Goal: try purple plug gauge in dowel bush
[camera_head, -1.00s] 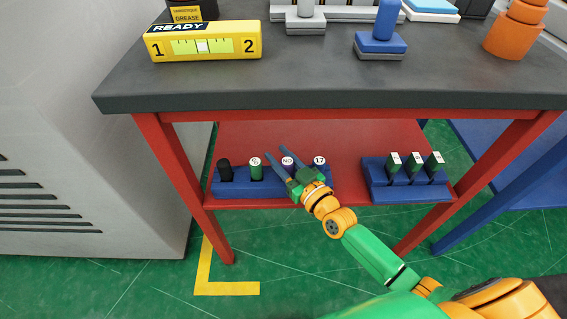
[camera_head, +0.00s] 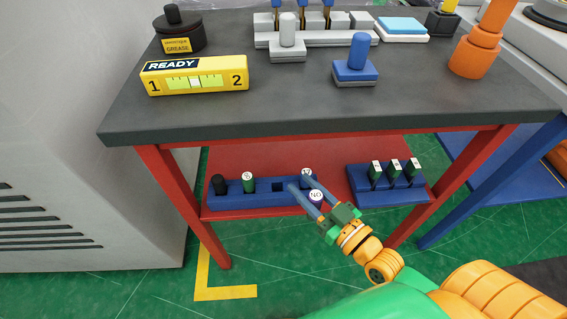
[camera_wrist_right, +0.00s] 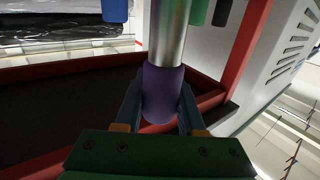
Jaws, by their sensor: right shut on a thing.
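The purple plug gauge (camera_head: 316,197), with a white "NO" label on its end, is held between the fingers of my right gripper (camera_head: 308,195). In the right wrist view its purple handle (camera_wrist_right: 163,95) sits between the jaws, and a bare metal shaft (camera_wrist_right: 169,35) extends from it. The gauge is just in front of the blue gauge rack (camera_head: 235,202) on the red shelf, apart from its empty square hole (camera_head: 279,187). I cannot tell which thing is the dowel bush. My left gripper is not in view.
The rack also holds black (camera_head: 218,183), green (camera_head: 248,184) and another labelled gauge (camera_head: 307,174). A second blue rack (camera_head: 390,190) stands right. The dark tabletop (camera_head: 300,108) overhangs the shelf and carries a yellow "READY" box (camera_head: 194,75), grey (camera_head: 287,52) and blue (camera_head: 354,70) fixtures.

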